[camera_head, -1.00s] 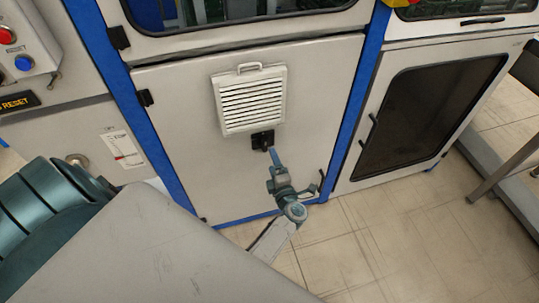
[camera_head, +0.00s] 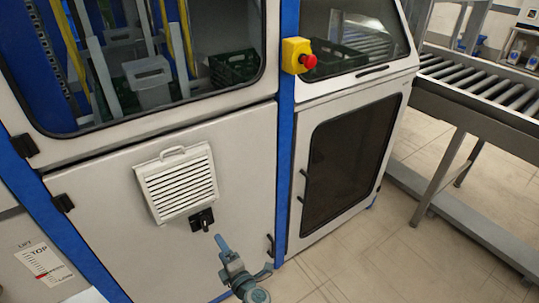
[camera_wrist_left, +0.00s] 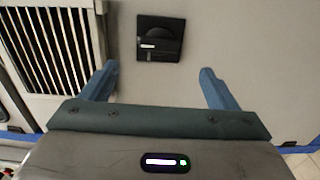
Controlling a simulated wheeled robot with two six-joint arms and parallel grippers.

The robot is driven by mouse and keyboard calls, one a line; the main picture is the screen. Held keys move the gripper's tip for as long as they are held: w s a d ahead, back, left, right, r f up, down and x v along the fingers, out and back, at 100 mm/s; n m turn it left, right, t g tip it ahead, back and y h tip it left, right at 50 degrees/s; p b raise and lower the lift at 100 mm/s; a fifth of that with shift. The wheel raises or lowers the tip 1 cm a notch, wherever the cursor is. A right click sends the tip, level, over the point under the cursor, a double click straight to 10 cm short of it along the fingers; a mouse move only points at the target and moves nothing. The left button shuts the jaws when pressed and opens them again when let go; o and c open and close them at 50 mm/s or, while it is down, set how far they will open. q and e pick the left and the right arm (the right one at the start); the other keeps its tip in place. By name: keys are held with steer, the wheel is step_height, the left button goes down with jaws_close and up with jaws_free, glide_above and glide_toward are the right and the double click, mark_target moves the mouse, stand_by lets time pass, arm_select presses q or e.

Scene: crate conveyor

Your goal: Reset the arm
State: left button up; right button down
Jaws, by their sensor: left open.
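My left gripper (camera_head: 221,243) is in the lower middle of the head view, just below a small black latch (camera_head: 202,220) on the grey machine door. In the left wrist view its two blue fingers (camera_wrist_left: 155,80) are spread wide and nothing is between them. The black latch (camera_wrist_left: 161,38) shows ahead, beyond the fingertips and apart from them. My right gripper is not in view.
A white louvred vent (camera_head: 177,184) with a handle sits above the latch. A red emergency button on a yellow box (camera_head: 298,56) is on the blue post. Green crates (camera_head: 234,67) show behind the window. A roller conveyor (camera_head: 480,84) stands at right. Tiled floor (camera_head: 400,250) is clear.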

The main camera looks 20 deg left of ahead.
arm_select(q)
steer(key=s+d+f+m+h, duration=0.2)
steer(key=s+f+m+h, duration=0.2)
steer(key=f+m, duration=0.4)
steer(key=s+d+f+m+h, duration=0.1)
steer(key=s+f+m+h, duration=0.35)
steer(key=f, duration=0.55)
steer(key=s+d+f+m+h, duration=0.2)
steer(key=s+f+m+h, duration=0.2)
steer(key=f+m, duration=0.4)
steer(key=s+a+f+m+g, duration=0.2)
steer(key=s+f, duration=0.3)
steer(key=s, duration=0.5)
steer(key=s+a+f+m+g, duration=0.3)
steer(key=s+f+g, duration=0.2)
steer(key=s, duration=0.5)
steer(key=s+a+f+m+g, duration=0.3)
steer(key=s+f, duration=0.3)
steer(key=s, duration=0.4)
steer(key=shift+s+a+f, duration=0.15)
steer(key=shift+s+a, duration=0.05)
steer(key=shift+s, duration=0.2)
